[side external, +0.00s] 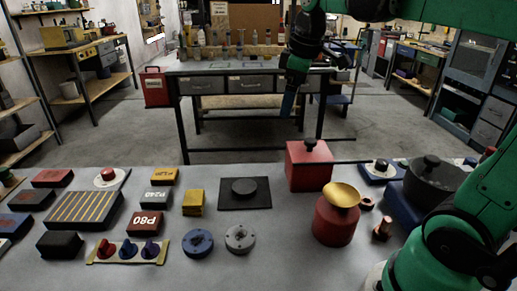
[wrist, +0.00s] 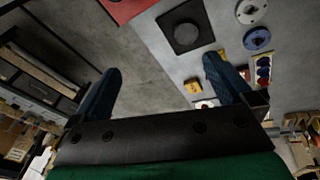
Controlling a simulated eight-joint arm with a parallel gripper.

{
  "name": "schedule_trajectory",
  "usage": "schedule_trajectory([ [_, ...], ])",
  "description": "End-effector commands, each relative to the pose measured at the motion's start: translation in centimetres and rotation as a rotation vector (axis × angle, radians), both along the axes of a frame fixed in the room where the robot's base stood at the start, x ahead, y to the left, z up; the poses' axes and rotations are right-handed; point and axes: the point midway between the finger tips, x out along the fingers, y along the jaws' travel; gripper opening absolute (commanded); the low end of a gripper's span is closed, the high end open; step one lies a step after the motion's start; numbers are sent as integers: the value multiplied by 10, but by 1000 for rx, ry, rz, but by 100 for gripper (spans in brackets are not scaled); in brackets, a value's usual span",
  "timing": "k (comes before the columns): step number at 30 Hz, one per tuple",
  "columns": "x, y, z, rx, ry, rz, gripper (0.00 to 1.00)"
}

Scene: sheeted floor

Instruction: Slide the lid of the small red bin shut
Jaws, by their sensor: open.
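The small red bin (side external: 308,178) stands at the back edge of the grey work surface, right of centre. A black knob (side external: 310,146) rises from its top. A thin dark edge sticks out to the right near its rim; I cannot tell how far the lid is open. My gripper (side external: 288,106) hangs above and beyond the bin, pointing down, apart from it. In the wrist view my gripper (wrist: 162,80) shows two blue fingers spread wide with nothing between them. A red surface (wrist: 126,8), probably the bin, is cut off at that view's top edge.
A red pot with a brass dish (side external: 341,194) stands in front of the bin. A black square plate with a round knob (side external: 244,188) lies to its left. A dark lidded pot (side external: 435,182) stands to the right. A workbench (side external: 200,88) stands behind, across open floor.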

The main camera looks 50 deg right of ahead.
Motion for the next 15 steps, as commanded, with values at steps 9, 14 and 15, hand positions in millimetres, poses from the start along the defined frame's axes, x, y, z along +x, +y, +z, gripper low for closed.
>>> schedule_trajectory([
  [9, 3, -78, 35, 21, 244, 296, 100],
  [14, 1, -88, 35, 35, 273, 346, 100],
  [15, 1, -88, 33, 36, 274, 350, 100],
])
